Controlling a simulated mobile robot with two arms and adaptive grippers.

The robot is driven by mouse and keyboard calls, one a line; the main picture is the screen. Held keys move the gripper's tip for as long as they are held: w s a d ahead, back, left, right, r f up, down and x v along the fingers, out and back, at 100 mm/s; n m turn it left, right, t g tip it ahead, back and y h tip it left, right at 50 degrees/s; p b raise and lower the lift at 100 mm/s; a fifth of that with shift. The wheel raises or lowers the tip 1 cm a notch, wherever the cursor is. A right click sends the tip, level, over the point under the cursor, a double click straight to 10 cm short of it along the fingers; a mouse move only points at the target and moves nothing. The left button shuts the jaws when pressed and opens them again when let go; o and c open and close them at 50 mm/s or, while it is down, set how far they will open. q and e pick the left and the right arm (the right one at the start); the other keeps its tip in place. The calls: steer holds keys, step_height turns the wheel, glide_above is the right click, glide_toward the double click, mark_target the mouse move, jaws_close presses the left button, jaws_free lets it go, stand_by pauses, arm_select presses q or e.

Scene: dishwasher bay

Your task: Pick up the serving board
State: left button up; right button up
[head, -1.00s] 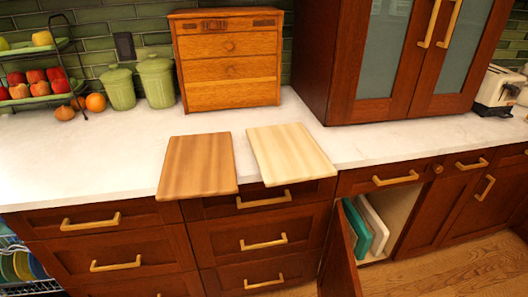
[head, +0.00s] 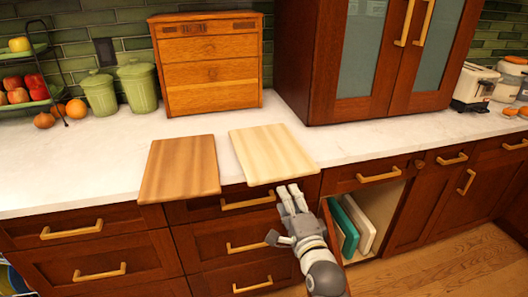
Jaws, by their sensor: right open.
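Two flat wooden boards lie side by side on the white counter in the head view, and their near ends overhang its front edge. One is a mid-brown board (head: 180,168) on the left; the other is a pale cream board (head: 270,152) on the right. I cannot tell which of them is the serving board. My right gripper (head: 286,210) is open and empty, in front of the drawers, just below the near edge of the pale board in the picture. I see no clear contact with it. My left gripper is not in view.
A wooden drawer box (head: 208,66) and green canisters (head: 138,87) stand behind the boards. A tall cabinet (head: 375,60) stands at the right. Below, an open cupboard holds a teal board (head: 345,228) and a white board (head: 361,222). The counter (head: 70,165) left of the boards is clear.

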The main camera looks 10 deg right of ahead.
mark_target(279, 169)
steer(key=w, duration=0.3)
steer(key=w+r, duration=0.1)
steer(key=w, duration=0.2)
steer(key=shift+r, duration=0.1)
steer(key=shift+w+d+r+p, duration=0.15)
steer(key=shift+w+p, duration=0.3)
steer(key=shift+w, duration=1.95)
jaws_close()
steer(key=shift+r, duration=0.15)
